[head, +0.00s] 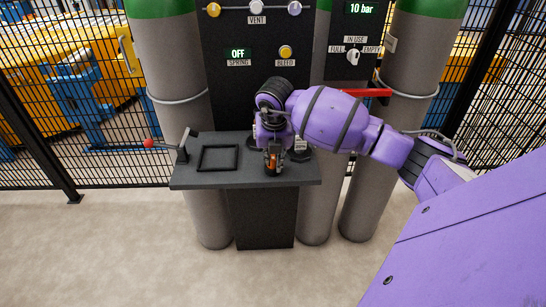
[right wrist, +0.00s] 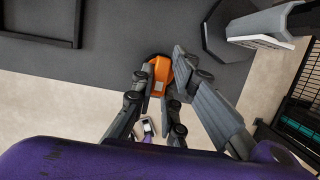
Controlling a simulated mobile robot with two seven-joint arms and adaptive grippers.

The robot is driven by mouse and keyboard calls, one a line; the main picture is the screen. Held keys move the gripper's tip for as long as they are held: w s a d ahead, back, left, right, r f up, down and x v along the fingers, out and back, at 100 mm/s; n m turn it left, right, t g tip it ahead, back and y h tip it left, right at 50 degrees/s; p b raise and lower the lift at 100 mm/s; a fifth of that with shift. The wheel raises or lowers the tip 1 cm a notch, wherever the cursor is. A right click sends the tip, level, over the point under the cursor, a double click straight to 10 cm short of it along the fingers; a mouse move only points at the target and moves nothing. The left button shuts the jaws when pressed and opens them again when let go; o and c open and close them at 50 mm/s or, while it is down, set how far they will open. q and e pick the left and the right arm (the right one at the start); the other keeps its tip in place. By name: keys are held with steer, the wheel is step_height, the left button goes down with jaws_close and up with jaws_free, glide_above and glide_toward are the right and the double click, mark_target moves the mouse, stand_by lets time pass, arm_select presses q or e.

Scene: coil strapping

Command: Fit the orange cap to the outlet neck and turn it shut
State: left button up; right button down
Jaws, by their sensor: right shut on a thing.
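The orange cap (right wrist: 158,76) shows between the fingertips of my right gripper (right wrist: 160,82) in the right wrist view. The gripper is shut on it, over the dark shelf near its front edge. In the head view my right gripper (head: 272,162) points down at the shelf's front right part, with a little orange visible at the fingers. I cannot tell whether the cap touches the shelf. I cannot make out the outlet neck with certainty in either view. My left gripper is not in view.
The dark shelf (head: 195,178) carries a black square frame (head: 203,160) at left and a dark stand with a light top (right wrist: 275,22) right of the gripper. A red-knobbed lever (head: 148,143) juts out left. Grey cylinders (head: 170,75) and a control panel (head: 255,72) stand behind.

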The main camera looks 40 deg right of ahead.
steer(key=c, duration=2.3)
jaws_free()
jaws_close()
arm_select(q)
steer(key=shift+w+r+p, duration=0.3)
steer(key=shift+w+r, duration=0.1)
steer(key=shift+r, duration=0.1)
arm_select(e)
steer(key=shift+w+d+r, duration=0.1)
steer(key=shift+r, duration=0.6)
steer(key=shift+c, duration=0.3)
jaws_free()
steer(key=shift+f, duration=0.1)
jaws_close()
